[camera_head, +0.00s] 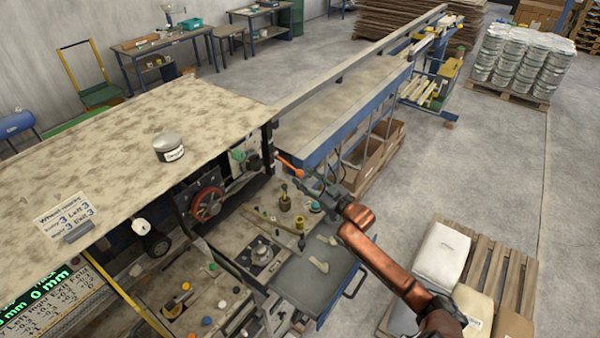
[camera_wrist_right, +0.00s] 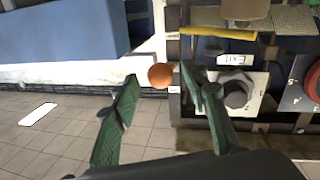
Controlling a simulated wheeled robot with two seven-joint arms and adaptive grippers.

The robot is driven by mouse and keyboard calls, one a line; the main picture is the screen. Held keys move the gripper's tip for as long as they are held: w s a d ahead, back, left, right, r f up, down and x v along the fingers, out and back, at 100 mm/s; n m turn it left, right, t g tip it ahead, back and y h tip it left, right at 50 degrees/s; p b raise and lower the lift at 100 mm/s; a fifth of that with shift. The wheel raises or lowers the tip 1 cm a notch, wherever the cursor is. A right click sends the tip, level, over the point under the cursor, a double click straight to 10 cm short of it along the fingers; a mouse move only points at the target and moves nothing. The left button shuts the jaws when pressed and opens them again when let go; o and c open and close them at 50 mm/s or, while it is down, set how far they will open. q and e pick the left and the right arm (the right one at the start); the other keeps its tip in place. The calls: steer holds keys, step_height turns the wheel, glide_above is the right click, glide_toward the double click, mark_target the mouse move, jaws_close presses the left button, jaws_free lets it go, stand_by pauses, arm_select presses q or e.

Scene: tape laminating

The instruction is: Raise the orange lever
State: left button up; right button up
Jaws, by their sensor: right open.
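The orange lever (camera_head: 289,165) sticks out from the machine's side, beside the near end of the blue-framed conveyor. In the head view it slopes down to the right, toward my right gripper (camera_head: 306,181). In the right wrist view its round orange end (camera_wrist_right: 160,77) appears between the tips of my right gripper's green fingers (camera_wrist_right: 157,82), close to the right finger. The fingers are apart and not closed on it. I cannot tell whether either finger touches it. The rest of the lever is hidden in the wrist view. My left gripper is not in view.
The long conveyor (camera_head: 345,110) runs away just beyond the right gripper. Below are a control panel with knobs (camera_head: 262,252) and a grey tray (camera_head: 310,275). A pallet with sacks (camera_head: 441,255) stands to the right. A can (camera_head: 168,148) sits on the patterned tabletop.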

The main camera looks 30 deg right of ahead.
mark_target(300, 172)
steer(key=w, duration=0.2)
steer(key=shift+w+a, duration=0.3)
steer(key=shift+w, duration=0.15)
steer(key=shift+f, duration=0.1)
steer(key=c, duration=0.7)
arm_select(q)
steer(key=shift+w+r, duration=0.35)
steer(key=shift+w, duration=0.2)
arm_select(e)
jaws_close()
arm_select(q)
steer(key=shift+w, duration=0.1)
